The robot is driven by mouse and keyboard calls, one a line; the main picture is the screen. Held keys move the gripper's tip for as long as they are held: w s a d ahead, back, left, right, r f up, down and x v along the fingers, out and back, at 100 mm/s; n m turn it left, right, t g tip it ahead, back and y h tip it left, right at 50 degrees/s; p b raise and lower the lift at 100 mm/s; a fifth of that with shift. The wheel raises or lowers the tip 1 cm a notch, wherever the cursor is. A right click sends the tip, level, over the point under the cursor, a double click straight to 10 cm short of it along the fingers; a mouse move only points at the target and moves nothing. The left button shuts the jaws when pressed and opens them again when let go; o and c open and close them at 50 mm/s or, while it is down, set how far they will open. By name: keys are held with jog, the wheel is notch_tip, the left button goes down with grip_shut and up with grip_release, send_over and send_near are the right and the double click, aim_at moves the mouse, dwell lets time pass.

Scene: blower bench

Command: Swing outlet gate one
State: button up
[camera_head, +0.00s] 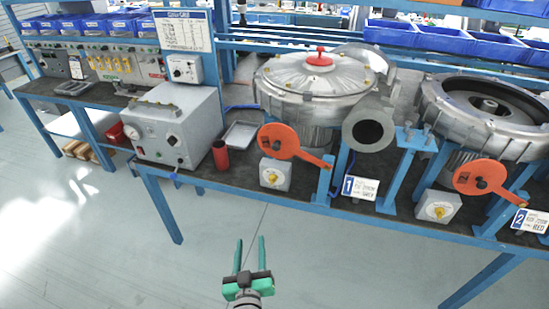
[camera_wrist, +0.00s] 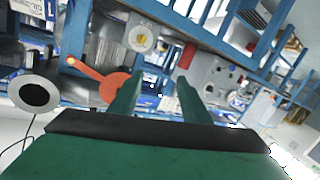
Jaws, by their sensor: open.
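Outlet gate one is an orange round plate with a lever (camera_head: 281,142). It stands in front of the left silver blower (camera_head: 318,85), next to the open outlet pipe (camera_head: 369,131). Its lever slants down to the right toward a blue post by the sign marked 1 (camera_head: 360,187). In the wrist view the orange gate (camera_wrist: 114,87) shows just left of the fingers, and the pipe mouth (camera_wrist: 35,94) farther left. My gripper (camera_head: 251,255) has green fingers, is open and empty, and is over the floor in front of the bench, apart from the gate.
A second orange gate (camera_head: 480,177) and sign 2 (camera_head: 531,221) stand at the right by another blower. A grey gauge box (camera_head: 180,124), red cup (camera_head: 220,155) and yellow-knob box (camera_head: 275,174) are on the bench. The floor before the bench is clear.

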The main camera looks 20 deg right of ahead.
jog(key=w+d+r+m+h, duration=0.2)
jog(key=w+d+r, duration=0.2)
jog(key=w+r, duration=0.4)
jog(key=m+g+h, duration=0.1)
jog(key=m+h, duration=0.1)
jog(key=h, duration=0.1)
send_near(275, 148)
jog(key=x, duration=0.8)
jog(key=shift+w+d, duration=0.25)
jog(key=shift+w, duration=0.1)
jog(key=shift+s, duration=0.1)
jog(key=shift+c, duration=1.1)
grip_shut()
